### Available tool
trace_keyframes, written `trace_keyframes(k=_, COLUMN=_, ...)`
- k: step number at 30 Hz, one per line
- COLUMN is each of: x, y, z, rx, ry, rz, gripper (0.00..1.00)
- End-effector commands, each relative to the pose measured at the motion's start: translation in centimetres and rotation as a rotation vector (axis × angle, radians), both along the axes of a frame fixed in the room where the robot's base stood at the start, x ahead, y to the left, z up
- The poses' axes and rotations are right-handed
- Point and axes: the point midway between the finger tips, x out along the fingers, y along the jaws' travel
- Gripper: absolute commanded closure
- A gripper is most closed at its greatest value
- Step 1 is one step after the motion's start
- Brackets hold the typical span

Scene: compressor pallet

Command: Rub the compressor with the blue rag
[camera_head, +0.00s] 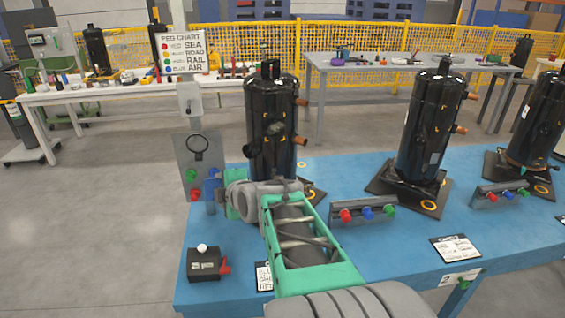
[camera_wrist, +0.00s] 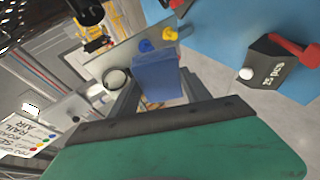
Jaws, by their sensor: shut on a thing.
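The nearest black compressor (camera_head: 272,100) stands upright on the blue table, with copper stubs on its right side. My gripper (camera_head: 213,188) is low and to the left of it in the head view, apart from its body as far as I can tell. The blue rag (camera_wrist: 157,75) shows as a folded block between my gripper's fingers (camera_wrist: 160,92) in the wrist view. It also shows as a small blue patch (camera_head: 210,186) at the gripper in the head view. My arm hides part of the compressor's base.
A grey upright panel (camera_head: 183,150) with coloured pegs and a ring stands close beside my gripper. A black box (camera_head: 204,264) with a red lever is at the front left corner. A peg rail (camera_head: 362,212) and another compressor (camera_head: 430,125) stand right.

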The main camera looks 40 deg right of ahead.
Motion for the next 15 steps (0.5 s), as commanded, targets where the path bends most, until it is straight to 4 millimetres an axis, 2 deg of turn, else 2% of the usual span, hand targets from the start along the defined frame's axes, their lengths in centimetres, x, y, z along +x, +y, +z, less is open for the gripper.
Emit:
trace_keyframes(k=1, x=-0.4, y=-2.3, z=-0.1, rx=-0.032, ry=-0.051, rz=0.009, gripper=0.77)
trace_keyframes(k=2, x=-0.6, y=-3.3, z=0.2, rx=-0.056, ry=-0.090, rz=0.027, gripper=0.77)
trace_keyframes(k=5, x=-1.6, y=-7.4, z=1.9, rx=-0.141, ry=-0.228, rz=0.064, gripper=0.77)
trace_keyframes(k=6, x=-2.3, y=-9.2, z=2.8, rx=-0.176, ry=-0.281, rz=0.068, gripper=0.77)
trace_keyframes(k=9, x=-4.3, y=-12.8, z=5.1, rx=-0.250, ry=-0.382, rz=0.049, gripper=0.77)
trace_keyframes(k=12, x=-5.7, y=-14.7, z=6.5, rx=-0.292, ry=-0.427, rz=0.021, gripper=0.77)
trace_keyframes(k=15, x=-6.3, y=-15.5, z=7.3, rx=-0.307, ry=-0.443, rz=0.008, gripper=0.77)
